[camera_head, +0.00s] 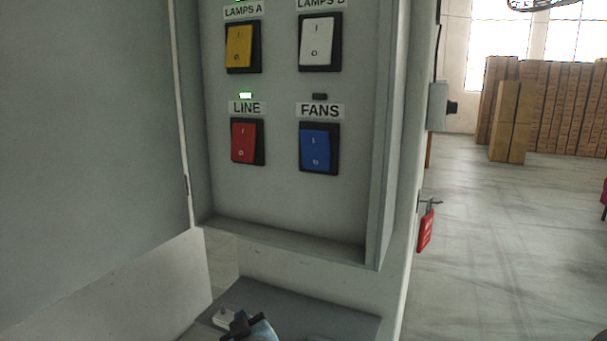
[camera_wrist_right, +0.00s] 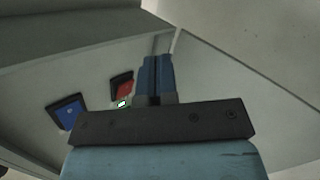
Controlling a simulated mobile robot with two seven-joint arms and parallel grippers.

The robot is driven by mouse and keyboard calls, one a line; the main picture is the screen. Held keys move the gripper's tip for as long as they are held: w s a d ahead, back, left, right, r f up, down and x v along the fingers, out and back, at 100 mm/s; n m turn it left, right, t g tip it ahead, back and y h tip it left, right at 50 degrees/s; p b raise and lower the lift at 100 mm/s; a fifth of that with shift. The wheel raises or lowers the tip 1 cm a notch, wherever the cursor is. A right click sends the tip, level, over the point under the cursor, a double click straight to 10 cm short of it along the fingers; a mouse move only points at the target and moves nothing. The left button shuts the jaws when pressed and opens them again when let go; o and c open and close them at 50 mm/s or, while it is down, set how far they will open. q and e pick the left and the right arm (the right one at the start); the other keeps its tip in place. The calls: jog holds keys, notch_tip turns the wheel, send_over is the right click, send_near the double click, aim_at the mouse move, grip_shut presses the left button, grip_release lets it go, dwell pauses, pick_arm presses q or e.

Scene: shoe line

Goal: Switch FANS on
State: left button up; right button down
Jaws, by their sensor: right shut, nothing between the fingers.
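The blue FANS rocker switch (camera_head: 316,148) sits at the lower right of the open grey panel, under its FANS label (camera_head: 320,110). The small lamp (camera_head: 320,96) above that label is dark. The blue switch also shows at the left of the right wrist view (camera_wrist_right: 68,112). My right gripper (camera_head: 238,322) is at the bottom of the head view, below the panel and mostly cut off. In the right wrist view its two blue fingers (camera_wrist_right: 154,75) are together and empty, apart from the switches. My left gripper is not in view.
The red LINE switch (camera_head: 243,142) is left of FANS, with its lamp (camera_head: 245,95) lit green. Yellow (camera_head: 239,46) and white (camera_head: 317,41) lamp switches sit above. The cabinet door (camera_head: 85,130) stands open at left. A ledge (camera_head: 310,318) lies below. A red tag (camera_head: 426,231) hangs at right.

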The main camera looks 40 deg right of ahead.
jog(key=s+d+r+m+g+h, duration=0.1)
jog(key=d+r+m+g+h, duration=0.1)
jog(key=r, duration=0.8)
jog(key=s+d+r+m+g+h, duration=0.1)
jog(key=d+r+m+g+h, duration=0.1)
jog(key=r+m+h, duration=0.4)
jog(key=s+d+r+m+g+h, duration=0.1)
jog(key=d+r+m+g+h, duration=0.2)
jog(key=r, duration=1.1)
jog(key=d+m+h, duration=0.1)
jog(key=m, duration=0.1)
jog(key=shift+s+d+r+m+h, duration=0.25)
jog(key=shift+d+m+h, duration=0.05)
jog(key=shift+d, duration=0.05)
